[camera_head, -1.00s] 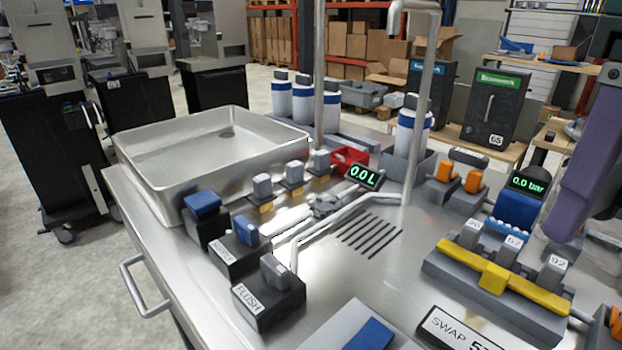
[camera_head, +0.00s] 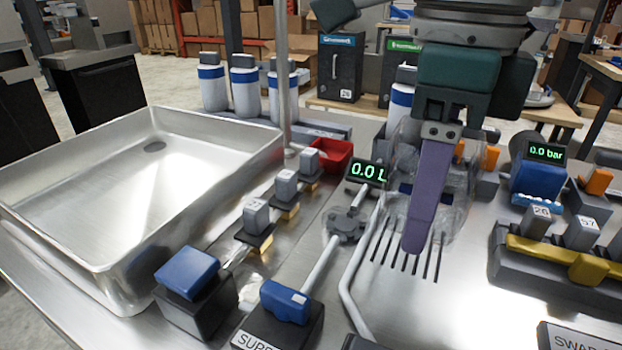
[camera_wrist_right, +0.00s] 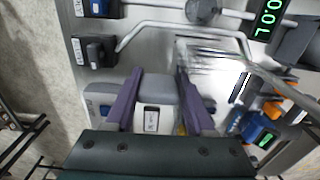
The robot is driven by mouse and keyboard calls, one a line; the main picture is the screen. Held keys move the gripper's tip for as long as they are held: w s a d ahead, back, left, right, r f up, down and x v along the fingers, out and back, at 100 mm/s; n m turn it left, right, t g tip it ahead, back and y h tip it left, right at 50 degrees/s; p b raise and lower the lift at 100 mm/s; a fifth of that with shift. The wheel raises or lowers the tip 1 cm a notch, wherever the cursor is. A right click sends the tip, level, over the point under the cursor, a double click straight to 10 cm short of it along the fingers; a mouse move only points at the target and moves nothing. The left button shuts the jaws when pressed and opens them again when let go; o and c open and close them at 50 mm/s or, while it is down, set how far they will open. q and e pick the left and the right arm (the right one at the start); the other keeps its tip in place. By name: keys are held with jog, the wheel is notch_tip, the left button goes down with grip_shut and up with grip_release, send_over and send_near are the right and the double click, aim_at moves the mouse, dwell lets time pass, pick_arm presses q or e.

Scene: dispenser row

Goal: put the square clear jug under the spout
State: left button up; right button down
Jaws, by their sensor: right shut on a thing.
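The clear jug (camera_head: 460,205) is see-through and hard to make out against the steel. It is at my right gripper (camera_head: 420,225), over or just behind the slotted drain (camera_head: 385,248). The purple finger in front of it is shut on it. I cannot tell whether the jug's base touches the counter. In the right wrist view, my two purple fingers (camera_wrist_right: 160,85) stand apart; the jug's outline is unclear there. My left gripper is not in view.
A 0.0 L display (camera_head: 367,172) and a bent metal tube (camera_head: 355,270) lie left of the drain. A deep steel sink (camera_head: 130,190) fills the left. A yellow-barred switch block (camera_head: 560,255) stands right. Blue-banded bottles (camera_head: 245,88) stand behind.

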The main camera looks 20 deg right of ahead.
jog(key=shift+f, duration=2.05)
jog(key=shift+f, duration=0.1)
jog(key=shift+c, duration=1.3)
grip_release()
notch_tip(320, 180, up, 12)
jog(key=shift+r+p, duration=0.15)
jog(key=shift+p, duration=0.55)
